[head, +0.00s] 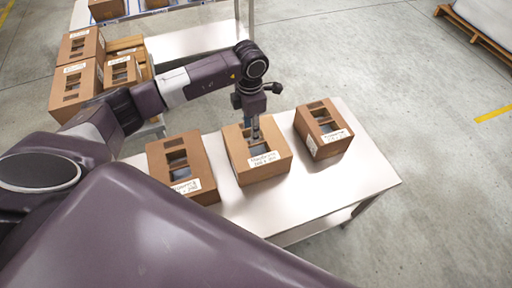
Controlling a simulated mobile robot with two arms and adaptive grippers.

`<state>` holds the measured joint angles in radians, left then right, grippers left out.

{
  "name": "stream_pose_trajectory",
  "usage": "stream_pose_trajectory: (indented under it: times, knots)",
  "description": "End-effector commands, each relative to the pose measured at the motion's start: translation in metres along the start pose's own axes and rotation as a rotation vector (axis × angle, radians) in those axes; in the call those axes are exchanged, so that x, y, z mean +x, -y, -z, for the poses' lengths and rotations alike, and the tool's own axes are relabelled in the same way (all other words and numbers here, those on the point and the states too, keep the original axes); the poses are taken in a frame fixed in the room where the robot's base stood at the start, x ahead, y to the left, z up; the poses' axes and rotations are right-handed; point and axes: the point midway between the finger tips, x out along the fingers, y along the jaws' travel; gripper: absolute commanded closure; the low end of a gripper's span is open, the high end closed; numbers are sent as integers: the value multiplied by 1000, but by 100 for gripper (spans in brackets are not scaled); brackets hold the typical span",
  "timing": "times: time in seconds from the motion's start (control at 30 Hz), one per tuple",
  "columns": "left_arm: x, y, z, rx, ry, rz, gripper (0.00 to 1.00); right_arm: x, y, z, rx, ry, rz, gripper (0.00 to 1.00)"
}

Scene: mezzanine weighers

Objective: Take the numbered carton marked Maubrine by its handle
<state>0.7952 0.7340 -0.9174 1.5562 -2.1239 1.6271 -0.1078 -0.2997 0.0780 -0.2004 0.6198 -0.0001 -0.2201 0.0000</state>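The middle carton (278,168) stands on the white table. Its label is small and blurred; the word looks like Maubrine, with a line of figures below. Two openings in its top leave a strip between them as a handle. My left gripper (256,137) points down at this handle from above, with its fingertips at or in the openings. The fingers are too small and partly hidden to tell whether they are closed on the strip. My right gripper is out of view.
Similar labelled cartons stand left (158,172) and right (336,146) on the same table (365,185). More cartons (85,48) are stacked at the upper left, near another table (205,38). A pallet (478,36) lies at the upper right. Floor right of the table is clear.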

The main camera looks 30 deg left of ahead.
Motion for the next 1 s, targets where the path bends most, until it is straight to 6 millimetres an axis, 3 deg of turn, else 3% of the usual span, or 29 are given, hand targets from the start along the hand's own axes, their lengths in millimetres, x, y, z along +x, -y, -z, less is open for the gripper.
stream_pose_trajectory:
  times: [0.5,0.77,1.0]
  knots:
    - [66,5,-3,0,1,5,62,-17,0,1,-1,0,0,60]
    - [70,5,-3,1,2,4,62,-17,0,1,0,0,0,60]
    - [69,5,-4,1,3,4,87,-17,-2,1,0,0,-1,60]
